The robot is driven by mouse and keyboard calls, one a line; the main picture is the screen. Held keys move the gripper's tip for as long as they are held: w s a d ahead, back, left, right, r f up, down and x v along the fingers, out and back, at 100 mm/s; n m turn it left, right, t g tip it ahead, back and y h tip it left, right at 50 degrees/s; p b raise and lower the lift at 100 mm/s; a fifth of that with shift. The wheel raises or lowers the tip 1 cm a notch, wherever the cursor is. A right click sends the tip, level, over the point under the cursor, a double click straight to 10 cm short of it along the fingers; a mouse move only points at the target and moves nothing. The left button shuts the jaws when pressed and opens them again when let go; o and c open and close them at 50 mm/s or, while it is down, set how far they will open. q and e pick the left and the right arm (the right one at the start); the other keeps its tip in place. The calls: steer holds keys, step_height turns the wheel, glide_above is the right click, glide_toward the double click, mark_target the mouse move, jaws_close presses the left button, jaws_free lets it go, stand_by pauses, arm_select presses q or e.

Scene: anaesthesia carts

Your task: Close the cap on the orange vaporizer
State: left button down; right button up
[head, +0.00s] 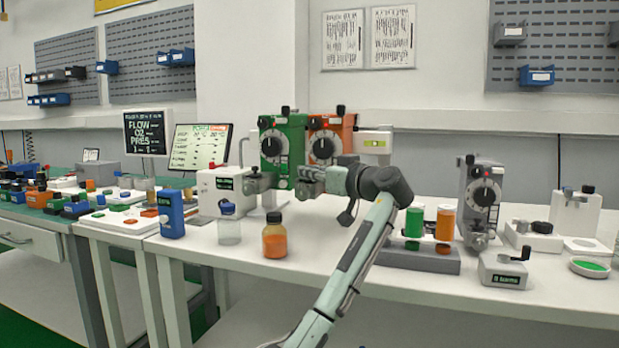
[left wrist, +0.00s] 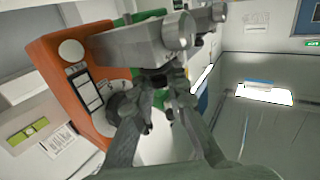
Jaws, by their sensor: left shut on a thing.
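The orange vaporizer (head: 332,124), with a black dial, stands right of the green vaporizer (head: 283,135) on the bench. The orange vaporizer's body fills the left of the left wrist view (left wrist: 62,65). A grey metal filler part with round ends (head: 310,181) sticks out at its lower front; it also shows in the left wrist view (left wrist: 135,45). My left gripper (head: 332,180) is shut on this filler part, at its cap side. The fingers (left wrist: 158,78) hide the contact, so I cannot tell how the cap sits. My right gripper is not in view.
An amber bottle (head: 274,240), a clear bottle (head: 229,228) and a blue box (head: 171,213) stand left of my arm. Right of it are a holder (head: 425,259) with green and orange cylinders and a grey vaporizer (head: 481,200). The front bench edge near the amber bottle is clear.

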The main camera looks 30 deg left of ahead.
arm_select(q)
steer(key=shift+w+n+g, duration=0.2)
steer(key=shift+n+g, duration=0.4)
steer(key=shift+g, duration=0.1)
steer(key=shift+w+a+r+n+g+y, duration=0.15)
steer(key=shift+n+g+y, duration=0.25)
steer(key=shift+n+g, duration=0.5)
steer(key=shift+w+a+n+g+p, duration=0.1)
steer(key=shift+n+g+p, duration=0.2)
steer(key=shift+g, duration=0.35)
steer(key=shift+s+a+n+g+p, duration=0.15)
steer(key=shift+n+g, duration=0.2)
steer(key=shift+g, duration=0.35)
steer(key=shift+w+a+n+g+p, duration=0.15)
steer(key=shift+n+g, duration=0.2)
steer(key=shift+g, duration=0.3)
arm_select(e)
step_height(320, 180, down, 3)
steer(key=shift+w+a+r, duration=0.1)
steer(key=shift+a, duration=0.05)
arm_select(q)
steer(key=c, duration=1.5)
jaws_free()
